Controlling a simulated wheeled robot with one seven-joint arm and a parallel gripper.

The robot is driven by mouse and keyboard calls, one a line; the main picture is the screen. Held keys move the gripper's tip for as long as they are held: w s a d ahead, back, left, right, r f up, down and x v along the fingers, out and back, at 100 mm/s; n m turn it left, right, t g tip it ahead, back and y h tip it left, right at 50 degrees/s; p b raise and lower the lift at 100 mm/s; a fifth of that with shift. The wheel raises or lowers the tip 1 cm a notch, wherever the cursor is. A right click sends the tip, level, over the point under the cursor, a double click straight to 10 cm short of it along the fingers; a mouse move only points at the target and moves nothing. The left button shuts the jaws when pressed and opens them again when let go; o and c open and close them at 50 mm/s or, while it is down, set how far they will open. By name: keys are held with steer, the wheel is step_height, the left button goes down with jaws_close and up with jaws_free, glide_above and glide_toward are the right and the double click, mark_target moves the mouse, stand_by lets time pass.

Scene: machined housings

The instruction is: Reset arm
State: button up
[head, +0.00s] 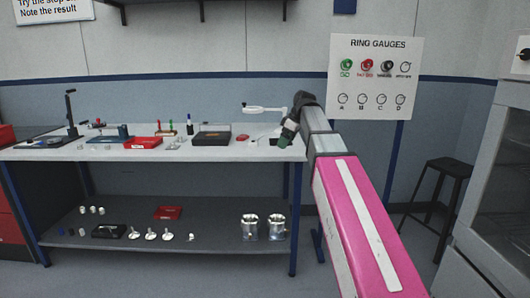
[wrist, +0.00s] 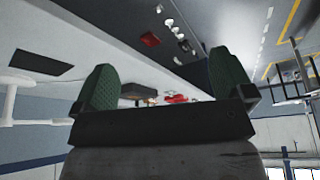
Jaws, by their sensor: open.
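My gripper (head: 290,130) is at the end of my pink and grey arm, by the right end of the workbench in the head view. In the wrist view my gripper (wrist: 170,85) shows two green ribbed finger pads set wide apart. It is open, and nothing is between the fingers. The workbench (head: 270,151) is seen tilted in the wrist view, with its items beyond the fingers. From the head view I cannot tell the exact gap between the gripper and the bench top.
A black tray (head: 212,138), a red box (head: 143,143) and a white magnifier lamp (head: 264,109) are on the bench. Two metal housings (head: 250,227) (head: 277,227) stand on the lower shelf (head: 215,246). A dark stool (head: 449,165) and a grey cabinet (head: 500,170) are at the right.

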steer(key=s+d+f+m+h, duration=0.1)
steer(key=s+d+f+m, duration=0.2)
steer(key=f, duration=0.8)
steer(key=s+d+f+m+h, duration=0.15)
steer(key=s+f+m, duration=0.25)
steer(key=f, duration=0.8)
steer(key=s+d+f+m+g+h, duration=0.1)
steer(key=s+d+f+m, duration=0.1)
steer(key=s+f, duration=0.6)
steer(key=s+d+f+m, duration=0.3)
steer(key=s+f, duration=0.4)
steer(key=f, duration=0.3)
steer(key=shift+s+d+f+m+g+h, duration=0.25)
steer(key=shift+s+f+m+g+h, duration=0.15)
steer(key=shift+m, duration=0.3)
